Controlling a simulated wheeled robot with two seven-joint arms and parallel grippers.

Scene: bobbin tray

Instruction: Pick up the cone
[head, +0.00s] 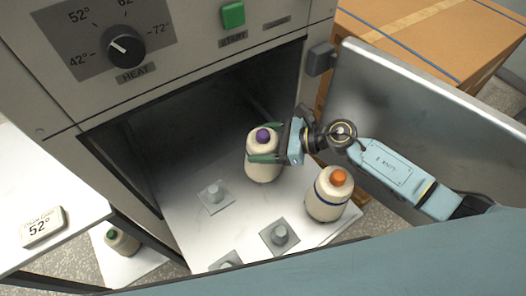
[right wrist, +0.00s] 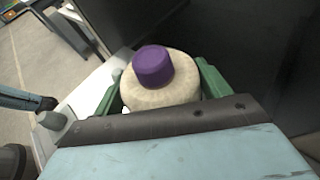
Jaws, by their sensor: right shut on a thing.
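A cream cone with a purple top (head: 262,168) is at the mouth of the dark chamber, above the pegged tray (head: 190,235). My right gripper (head: 258,143) comes in from the right and is shut on this cone, with one green finger on each side of its body. In the right wrist view the purple-topped cone (right wrist: 160,88) sits upright between the green fingers. Its base is hidden there, and I cannot tell whether it is clear of its peg. A second cone with an orange top and blue band (head: 328,200) stands on the tray nearer the front. My left gripper is not in view.
The open metal door (head: 400,110) is behind my right arm. A cardboard box (head: 430,40) is beyond the door.

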